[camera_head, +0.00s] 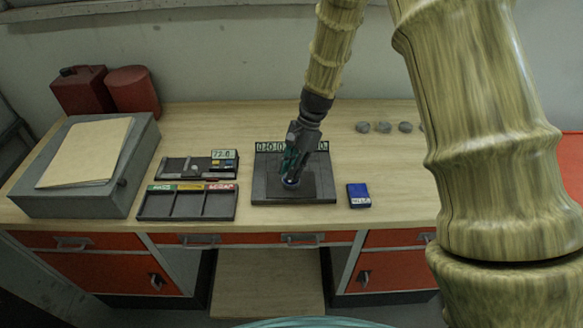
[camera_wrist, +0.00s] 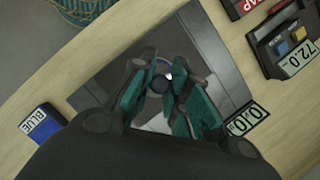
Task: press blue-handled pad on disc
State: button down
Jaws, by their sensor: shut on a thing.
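My gripper (camera_head: 291,176) points down over a dark grey square plate (camera_head: 263,191) on the bench. Its teal fingers are closed around the blue-handled pad, whose dark round top shows between them in the wrist view (camera_wrist: 160,83). A little of the pad's blue shows below the fingertips in the head view (camera_head: 290,183). The pad is low over the middle of the plate. The disc is mostly hidden by the pad and fingers; I cannot tell whether pad and disc touch.
A numeric display (camera_head: 268,146) stands at the plate's back edge. A blue labelled box (camera_head: 358,195) lies to the right. A sorting tray (camera_head: 187,214) and a gauge (camera_head: 224,155) lie left. Grey pieces (camera_head: 384,127) are at the back right.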

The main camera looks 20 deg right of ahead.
dwell(0.4)
jog(key=shift+r+p, duration=1.95)
jog(key=shift+r, duration=0.35)
jog(key=shift+r+p, duration=0.4)
jog(key=shift+r, duration=0.8)
